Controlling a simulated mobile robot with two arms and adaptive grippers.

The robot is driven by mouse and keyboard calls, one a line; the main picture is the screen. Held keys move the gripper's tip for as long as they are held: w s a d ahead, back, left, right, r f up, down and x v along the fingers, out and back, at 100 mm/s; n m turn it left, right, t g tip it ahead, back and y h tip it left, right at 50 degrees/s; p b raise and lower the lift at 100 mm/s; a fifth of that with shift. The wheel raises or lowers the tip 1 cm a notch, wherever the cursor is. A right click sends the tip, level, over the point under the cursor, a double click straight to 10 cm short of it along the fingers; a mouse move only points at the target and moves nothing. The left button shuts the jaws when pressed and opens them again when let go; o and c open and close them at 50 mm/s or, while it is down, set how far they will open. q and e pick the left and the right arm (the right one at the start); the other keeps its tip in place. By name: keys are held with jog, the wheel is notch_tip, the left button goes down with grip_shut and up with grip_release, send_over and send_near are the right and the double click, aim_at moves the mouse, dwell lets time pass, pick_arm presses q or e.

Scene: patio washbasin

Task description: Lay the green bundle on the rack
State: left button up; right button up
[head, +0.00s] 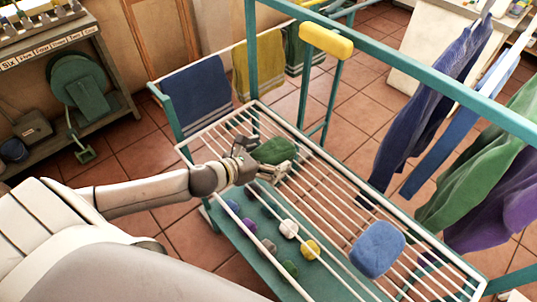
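The green bundle (275,151) is a soft, rounded roll at the far left part of the rack. The rack (330,207) is a sloping frame of white bars on a teal stand. My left gripper (268,160) reaches in from the left over the bars, with its fingers around the near and left sides of the bundle. It appears shut on the bundle; the far finger is largely hidden. The bundle is over the bars; whether it touches them cannot be told. My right gripper is out of view.
A blue bundle (377,249) lies on the rack's near right part. Several small coloured balls (289,229) sit on the teal shelf below. Clothes (430,110) hang at the right. A teal rail with a yellow block (326,40) crosses above. The bars between the bundles are clear.

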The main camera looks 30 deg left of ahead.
pick_arm(q)
jog(key=shift+r, duration=0.25)
jog(key=shift+s+a+f, duration=0.1)
jog(key=shift+s, duration=0.2)
jog(key=v, duration=0.9)
jog(key=shift+s, duration=0.25)
jog(key=shift+v, duration=1)
